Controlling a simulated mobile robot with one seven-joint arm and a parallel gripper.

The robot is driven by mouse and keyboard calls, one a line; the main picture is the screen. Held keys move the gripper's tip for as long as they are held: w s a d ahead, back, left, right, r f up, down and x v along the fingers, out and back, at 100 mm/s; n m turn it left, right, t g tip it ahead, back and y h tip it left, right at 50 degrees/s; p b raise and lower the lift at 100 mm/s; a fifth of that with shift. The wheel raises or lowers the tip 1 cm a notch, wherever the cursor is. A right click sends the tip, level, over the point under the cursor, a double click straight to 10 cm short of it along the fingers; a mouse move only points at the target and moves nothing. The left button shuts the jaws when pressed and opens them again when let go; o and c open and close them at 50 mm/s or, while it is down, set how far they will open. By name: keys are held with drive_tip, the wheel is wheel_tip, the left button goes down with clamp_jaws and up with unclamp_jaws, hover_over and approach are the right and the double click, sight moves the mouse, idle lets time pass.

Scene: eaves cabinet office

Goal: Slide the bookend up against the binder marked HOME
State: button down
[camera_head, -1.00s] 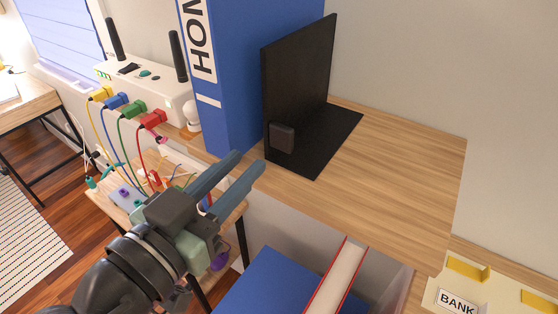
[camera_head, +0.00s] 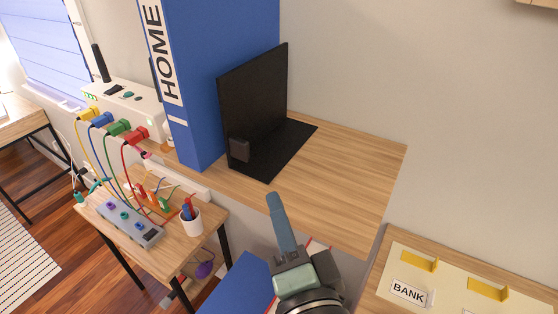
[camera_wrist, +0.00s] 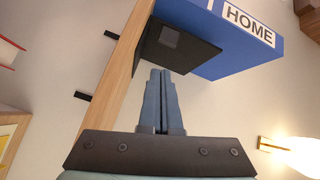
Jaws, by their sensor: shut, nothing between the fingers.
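The blue binder marked HOME (camera_head: 176,60) stands upright on the wooden shelf top; its label also shows in the wrist view (camera_wrist: 249,25). The black bookend (camera_head: 256,95) stands to its right, with its upright plate beside the binder, its flat base reaching right and a small dark block low on the plate. Whether plate and binder touch, I cannot tell. In the wrist view the bookend (camera_wrist: 180,48) lies beyond my fingertips. My gripper (camera_head: 273,197) is shut and empty, in front of and to the right of the bookend, apart from it in the head view.
The wooden top (camera_head: 345,170) is clear right of the bookend. A tray marked BANK (camera_head: 408,292) is at lower right. A small table (camera_head: 165,250) with a power strip and cup is at lower left. A white router (camera_head: 125,105) stands left of the binder.

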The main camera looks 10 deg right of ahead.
drive_tip(key=w+d+m+b, duration=0.1)
drive_tip(key=b, duration=0.3)
drive_tip(key=w+m+b, duration=0.1)
drive_tip(key=m+b, duration=0.1)
drive_tip(key=b, duration=0.1)
drive_tip(key=shift+w+d+f+b, duration=0.1)
drive_tip(key=shift+d+f+b, duration=0.15)
drive_tip(key=shift+d+b, duration=0.15)
drive_tip(key=w, duration=0.1)
drive_tip(key=w+p, duration=0.1)
drive_tip(key=w, duration=0.1)
drive_tip(key=w+p, duration=0.1)
drive_tip(key=w, duration=0.1)
drive_tip(key=shift+a+r, duration=0.35)
drive_tip(key=shift+w+a+p, duration=0.7)
drive_tip(key=shift+w+a, duration=0.1)
drive_tip(key=shift+a, duration=0.25)
drive_tip(key=shift+w+a+f, duration=0.15)
drive_tip(key=shift+w+a, duration=0.2)
drive_tip(key=shift+a, duration=0.2)
